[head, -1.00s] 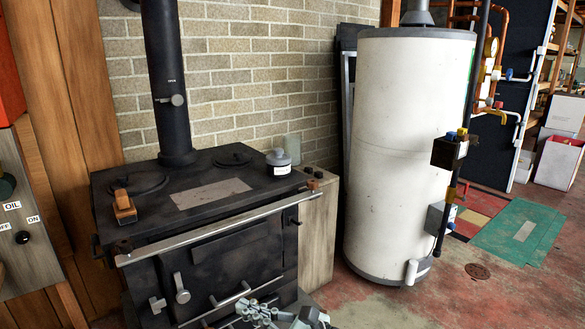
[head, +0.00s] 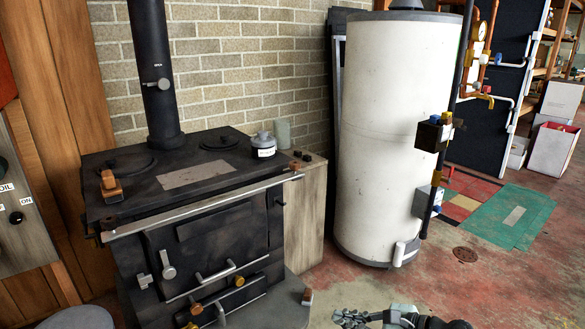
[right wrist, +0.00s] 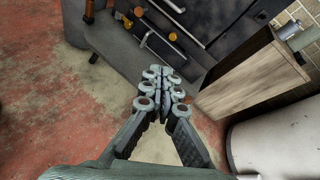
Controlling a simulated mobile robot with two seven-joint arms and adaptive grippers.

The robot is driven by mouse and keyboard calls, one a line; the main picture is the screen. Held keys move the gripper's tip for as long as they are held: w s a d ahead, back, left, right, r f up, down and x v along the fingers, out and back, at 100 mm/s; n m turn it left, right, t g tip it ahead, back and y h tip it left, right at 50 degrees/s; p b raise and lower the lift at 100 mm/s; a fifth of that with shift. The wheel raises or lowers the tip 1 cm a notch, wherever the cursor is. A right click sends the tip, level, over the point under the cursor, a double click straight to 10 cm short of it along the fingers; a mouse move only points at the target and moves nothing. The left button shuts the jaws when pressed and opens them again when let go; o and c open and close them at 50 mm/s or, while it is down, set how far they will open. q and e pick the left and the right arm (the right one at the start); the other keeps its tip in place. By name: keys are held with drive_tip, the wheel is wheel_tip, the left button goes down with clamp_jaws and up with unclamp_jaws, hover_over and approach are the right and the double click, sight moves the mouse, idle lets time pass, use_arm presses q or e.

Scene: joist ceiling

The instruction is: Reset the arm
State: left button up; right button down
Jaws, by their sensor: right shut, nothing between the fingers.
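My right gripper (head: 348,318) is at the bottom edge of the head view, right of the black stove (head: 215,232) and over the floor. Part of it and the arm behind it run out of the picture. In the right wrist view the right gripper's fingers (right wrist: 165,78) are together with nothing between them. The stove's lower front, with yellow knobs, shows beyond the fingertips there. My left gripper is not in view.
A grey lidded pot (head: 263,145) and a brown block (head: 110,186) sit on the stove top. A wooden cabinet (head: 305,215) stands beside the stove. A white tank (head: 395,140) stands behind, right of it. Red-stained floor (head: 480,290) is open at right.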

drive_tip(key=s+d+f+n+g+h, duration=0.3)
drive_tip(key=s+d+f+n+h, duration=0.4)
drive_tip(key=s+d+f+n, duration=0.45)
drive_tip(key=s+d+r+n+h, duration=0.1)
drive_tip(key=s+d+n+h, duration=0.35)
drive_tip(key=d+n, duration=0.35)
drive_tip(key=s+d+n+h, duration=0.4)
drive_tip(key=s+d+n, duration=0.2)
drive_tip(key=d, duration=0.4)
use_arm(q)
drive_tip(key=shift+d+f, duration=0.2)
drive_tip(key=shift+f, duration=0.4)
use_arm(e)
drive_tip(key=s+a+f+m+y, duration=0.1)
drive_tip(key=a+f, duration=0.1)
drive_tip(key=a, duration=0.5)
drive_tip(key=s+a+f+m+g+y, duration=0.1)
drive_tip(key=a+f+y, duration=0.1)
drive_tip(key=a, duration=0.5)
drive_tip(key=shift+s+f+m, duration=0.35)
drive_tip(key=shift+f, duration=0.15)
